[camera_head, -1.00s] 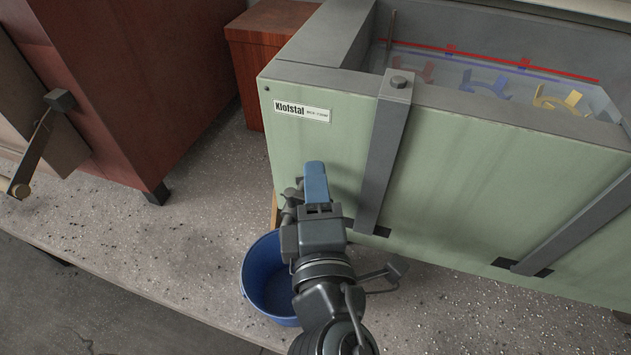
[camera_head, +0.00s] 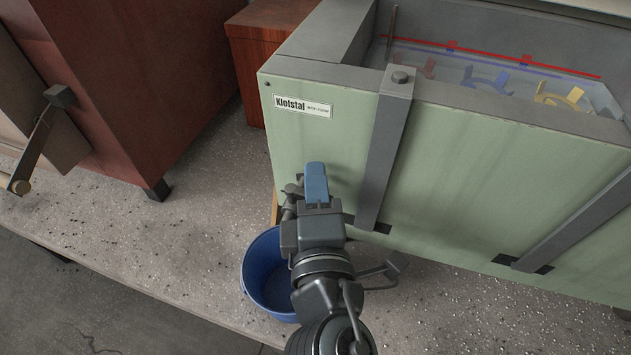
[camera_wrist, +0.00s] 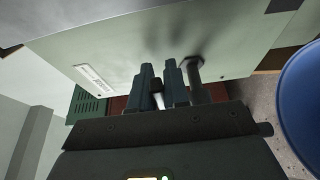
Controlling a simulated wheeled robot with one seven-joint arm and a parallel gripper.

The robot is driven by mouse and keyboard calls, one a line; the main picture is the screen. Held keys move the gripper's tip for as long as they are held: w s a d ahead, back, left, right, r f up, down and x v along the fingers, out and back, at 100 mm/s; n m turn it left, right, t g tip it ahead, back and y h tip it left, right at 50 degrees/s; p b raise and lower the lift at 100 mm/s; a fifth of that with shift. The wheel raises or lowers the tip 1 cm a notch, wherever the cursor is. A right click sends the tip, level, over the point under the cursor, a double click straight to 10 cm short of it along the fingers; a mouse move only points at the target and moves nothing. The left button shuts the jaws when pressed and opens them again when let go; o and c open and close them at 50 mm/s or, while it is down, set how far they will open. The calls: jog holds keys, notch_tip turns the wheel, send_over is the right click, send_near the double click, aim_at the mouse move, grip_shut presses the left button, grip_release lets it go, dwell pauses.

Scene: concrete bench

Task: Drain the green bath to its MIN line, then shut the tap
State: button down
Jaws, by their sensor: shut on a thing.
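The green bath (camera_head: 330,150) stands on the bench, labelled "Klofstal". Inside its far wall run a red line (camera_head: 490,52) and a lower blue line (camera_head: 455,58); I cannot read which is MIN, nor judge the water level exactly. The grey tap (camera_head: 290,207) comes out of the bath's front wall near its left end; its pipe also shows in the wrist view (camera_wrist: 195,76). My gripper (camera_head: 316,175) is shut on the tap's handle, which its fingers mostly hide. In the wrist view a pale piece shows between the fingers (camera_wrist: 160,80). No stream is visible.
A blue bucket (camera_head: 262,285) stands below the tap, partly hidden by my arm; its contents are unclear. Red, blue (camera_head: 487,82) and yellow pieces show inside the bath. A red-brown cabinet (camera_head: 130,80) with a lever is at left. Speckled bench is bare between them.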

jog(key=shift+f+h, duration=0.15)
jog(key=shift+h, duration=0.15)
jog(key=m+h+b, duration=0.1)
jog(key=m+h, duration=0.1)
jog(key=s+m+g+h+b, duration=0.1)
jog(key=m+h, duration=0.1)
jog(key=h, duration=0.1)
jog(key=m+g+h, duration=0.1)
jog(key=h, duration=0.2)
jog(key=shift+s+a+m+b, duration=0.1)
jog(key=shift+s+m+b, duration=0.25)
jog(key=shift+m+b, duration=0.05)
jog(key=shift+s+a+m+g+h, duration=0.1)
jog(key=shift+s+m+g+h, duration=0.15)
jog(key=shift+m+g+h, duration=0.9)
jog(key=shift+t+h, duration=0.25)
jog(key=shift+h, duration=0.1)
jog(key=c, duration=1.2)
grip_release()
jog(key=shift+s, duration=0.1)
